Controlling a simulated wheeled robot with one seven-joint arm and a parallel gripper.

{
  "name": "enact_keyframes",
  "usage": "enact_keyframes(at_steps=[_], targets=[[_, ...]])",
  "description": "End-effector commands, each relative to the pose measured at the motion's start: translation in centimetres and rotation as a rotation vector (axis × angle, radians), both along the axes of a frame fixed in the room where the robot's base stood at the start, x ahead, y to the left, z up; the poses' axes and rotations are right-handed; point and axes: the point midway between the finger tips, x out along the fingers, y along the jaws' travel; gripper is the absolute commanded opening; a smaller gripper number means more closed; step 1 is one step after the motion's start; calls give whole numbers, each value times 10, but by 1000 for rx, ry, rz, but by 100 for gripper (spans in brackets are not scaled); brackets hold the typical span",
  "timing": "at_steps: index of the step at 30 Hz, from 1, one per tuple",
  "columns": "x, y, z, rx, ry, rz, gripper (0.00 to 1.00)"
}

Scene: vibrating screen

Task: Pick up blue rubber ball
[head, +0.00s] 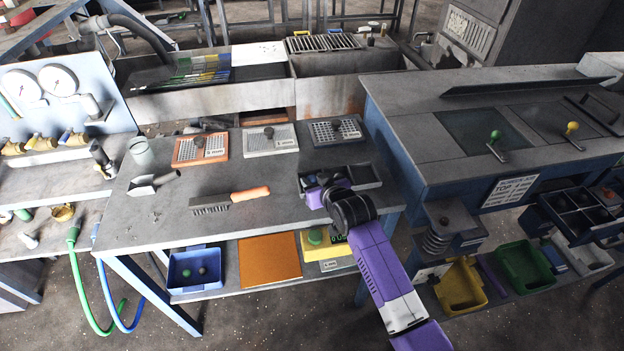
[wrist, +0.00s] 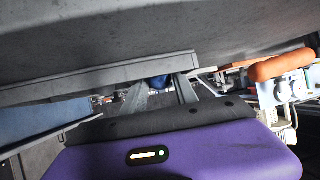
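My gripper (head: 326,181), at the end of my purple arm, is down at the black divided tray (head: 374,184) on the grey workbench. The arm and wrist hide its fingers in the head view. In the wrist view the two grey fingers of my gripper (wrist: 160,88) stand apart. A small blue rounded thing, likely the blue rubber ball (wrist: 158,82), shows between their tips. I cannot tell whether the fingers touch it. The ball is not visible in the head view at the tray.
A wire brush (head: 230,200) with an orange handle lies left of the tray. Sieve plates (head: 270,140) stand along the back. A blue bin (head: 194,286) with small balls sits on the lower shelf. The bench's left front is mostly clear.

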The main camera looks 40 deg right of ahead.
Motion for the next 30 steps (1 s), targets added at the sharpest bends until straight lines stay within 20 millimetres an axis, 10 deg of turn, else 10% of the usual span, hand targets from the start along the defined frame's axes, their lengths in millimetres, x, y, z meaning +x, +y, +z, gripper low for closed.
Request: enact_keyframes(at_steps=[6, 12, 30], targets=[[0, 0, -1, 0, 0, 0, 35], [0, 0, 0, 0, 0, 0, 0], [1, 0, 29, -1, -4, 1, 0]])
